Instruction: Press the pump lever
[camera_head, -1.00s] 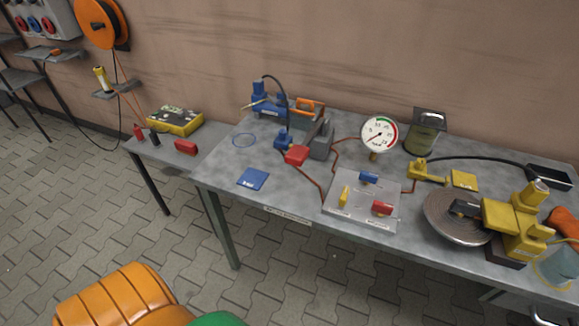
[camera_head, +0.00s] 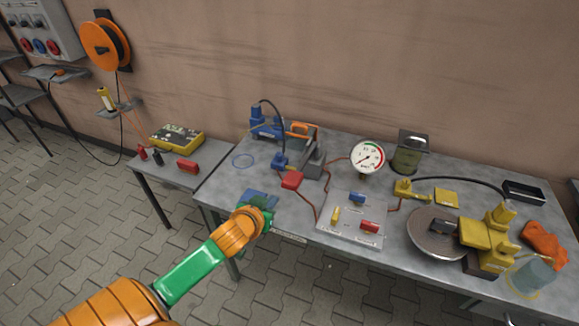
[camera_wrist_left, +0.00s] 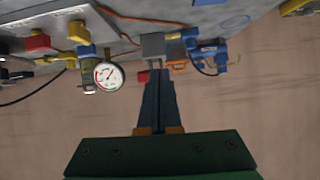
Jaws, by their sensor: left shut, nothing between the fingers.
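A grey pump-like block (camera_head: 313,162) stands on the workbench, with a red pad (camera_head: 291,180) at its front left that may be the lever. My right gripper is out of view.
A dial gauge (camera_head: 368,157) and a plate with coloured valves (camera_head: 349,228) stand right of the red pad. A round disc (camera_head: 433,247) and yellow tool (camera_head: 490,238) are further right. A side table holds a yellow box (camera_head: 177,137).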

